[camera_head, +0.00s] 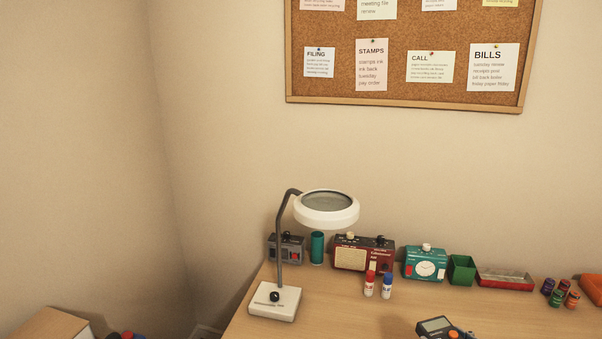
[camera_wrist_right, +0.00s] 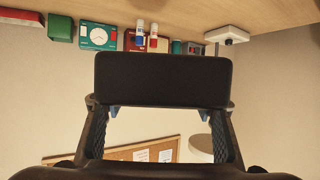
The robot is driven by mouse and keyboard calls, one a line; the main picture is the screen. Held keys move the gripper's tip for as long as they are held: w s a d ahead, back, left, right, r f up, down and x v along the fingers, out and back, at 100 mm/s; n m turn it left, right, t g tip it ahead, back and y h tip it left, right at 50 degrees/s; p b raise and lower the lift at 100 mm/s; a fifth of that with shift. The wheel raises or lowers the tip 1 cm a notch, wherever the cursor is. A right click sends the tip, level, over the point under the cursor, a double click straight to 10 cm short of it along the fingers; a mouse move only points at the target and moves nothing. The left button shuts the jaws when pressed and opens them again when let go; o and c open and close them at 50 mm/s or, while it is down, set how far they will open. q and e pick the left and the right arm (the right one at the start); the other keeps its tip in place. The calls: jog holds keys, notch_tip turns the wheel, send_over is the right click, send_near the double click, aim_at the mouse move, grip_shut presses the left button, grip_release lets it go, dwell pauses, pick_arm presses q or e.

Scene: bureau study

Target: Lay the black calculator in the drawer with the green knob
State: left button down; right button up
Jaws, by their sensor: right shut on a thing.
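The black calculator (camera_head: 435,326) shows at the bottom edge of the head view, with its display facing up, above the desk. In the right wrist view the calculator (camera_wrist_right: 163,80) is a dark slab held across the two fingers of my right gripper (camera_wrist_right: 162,106), which is shut on it. In the head view only a small part of my right gripper (camera_head: 457,334) shows beside the calculator. My left gripper is out of view. The drawer with the green knob is not in view.
The desk top (camera_head: 340,318) is clear at the front. A magnifier lamp (camera_head: 274,302), red and blue bottles (camera_head: 370,284), a radio (camera_head: 362,254), a teal clock (camera_head: 425,263), a green box (camera_head: 461,269), a red tray (camera_head: 505,280) and small jars (camera_head: 558,293) stand towards the wall.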

jog(key=s+a+r+n+g+y, duration=0.5)
jog(key=s+a, duration=0.6)
jog(key=s, duration=0.3)
jog(key=r+n+y, duration=0.1)
jog(key=n+y, duration=0.1)
jog(key=n, duration=0.1)
jog(key=shift+a+r+y, duration=0.15)
jog(key=shift+a+y, duration=0.2)
jog(key=shift+y, duration=0.05)
jog(key=shift+w, duration=0.1)
jog(key=w+d+f+m+t+h, duration=0.1)
jog(key=w+d+m+h, duration=0.1)
jog(key=w+d, duration=0.1)
jog(key=w+d+f+m+t+h, duration=0.2)
jog(key=w+d, duration=0.1)
jog(key=w, duration=0.2)
jog(key=w+d+f+m+t+h, duration=0.1)
jog(key=w+d+f+m+h, duration=0.1)
jog(key=w+d, duration=0.2)
jog(key=shift+w+d+f+m+t, duration=0.1)
jog(key=shift+w+m+t, duration=0.05)
jog(key=shift+m+t, duration=0.25)
jog(key=w+d+f+m+h, duration=0.1)
jog(key=w+d+m+h, duration=0.5)
jog(key=w+d+h, duration=0.2)
jog(key=shift+w+d+f+m, duration=0.2)
jog(key=shift+w+d+m, duration=0.2)
